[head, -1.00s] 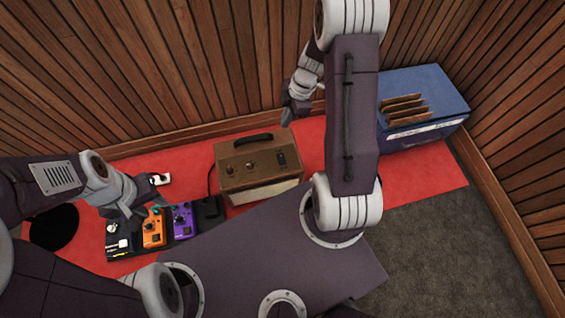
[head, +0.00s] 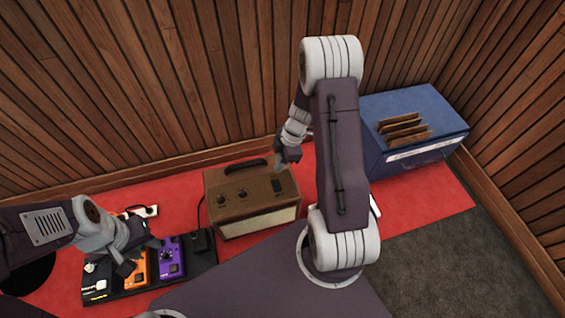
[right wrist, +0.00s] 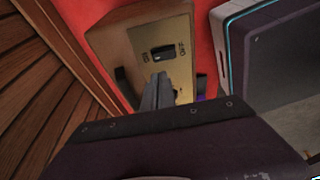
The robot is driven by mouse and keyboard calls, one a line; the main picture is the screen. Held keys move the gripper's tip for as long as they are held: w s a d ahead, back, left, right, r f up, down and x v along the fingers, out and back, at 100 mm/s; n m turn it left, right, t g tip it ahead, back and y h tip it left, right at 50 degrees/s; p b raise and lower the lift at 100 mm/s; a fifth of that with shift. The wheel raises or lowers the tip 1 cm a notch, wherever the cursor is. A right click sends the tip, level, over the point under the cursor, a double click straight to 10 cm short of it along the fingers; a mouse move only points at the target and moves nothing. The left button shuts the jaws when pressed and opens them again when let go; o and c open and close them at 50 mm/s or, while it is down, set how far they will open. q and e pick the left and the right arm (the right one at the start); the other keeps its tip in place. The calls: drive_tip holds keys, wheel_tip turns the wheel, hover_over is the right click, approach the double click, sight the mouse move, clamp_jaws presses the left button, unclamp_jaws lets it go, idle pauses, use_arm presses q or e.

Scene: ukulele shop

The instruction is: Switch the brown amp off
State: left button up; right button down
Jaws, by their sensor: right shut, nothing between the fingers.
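The brown amp (head: 240,207) stands on the red mat with its knobbed panel facing up. A dark rocker switch (head: 278,185) sits at the panel's right end. In the right wrist view the switch (right wrist: 162,53) lies between two small labels; I cannot tell which way it is tipped. My right gripper (head: 281,166) is shut and empty, close above the amp by the switch. In the right wrist view its fingertips (right wrist: 158,80) point at the panel just below the switch; contact is unclear. My left gripper (head: 142,254) appears open and empty over the pedals.
An orange pedal (head: 136,270), a purple pedal (head: 171,258) and a white pedal (head: 97,275) sit on a black board at left. A blue crate (head: 410,160) with brown dividers stands at right. Wood-slat walls close off the back. Red mat (head: 410,215) is bare at right.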

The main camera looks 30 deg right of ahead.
sight(275, 185)
drive_tip(key=b+x, duration=0.1)
drive_tip(key=x, duration=0.1)
drive_tip(key=b+x, duration=0.1)
drive_tip(key=x, duration=0.1)
drive_tip(key=d+b+x, duration=0.1)
drive_tip(key=x, duration=0.2)
drive_tip(key=shift+s+f+b, duration=0.1)
drive_tip(key=shift+f+b, duration=0.15)
drive_tip(key=shift+b, duration=0.1)
drive_tip(key=shift+p, duration=0.5)
drive_tip(key=shift+s+f+b, duration=0.1)
drive_tip(key=shift+b, duration=0.25)
drive_tip(key=shift+s+a+r+b, duration=0.15)
drive_tip(key=shift+s+r+b, duration=0.05)
drive_tip(key=shift+s+b, duration=0.25)
drive_tip(key=shift+s, duration=0.15)
drive_tip(key=shift+r, duration=0.15)
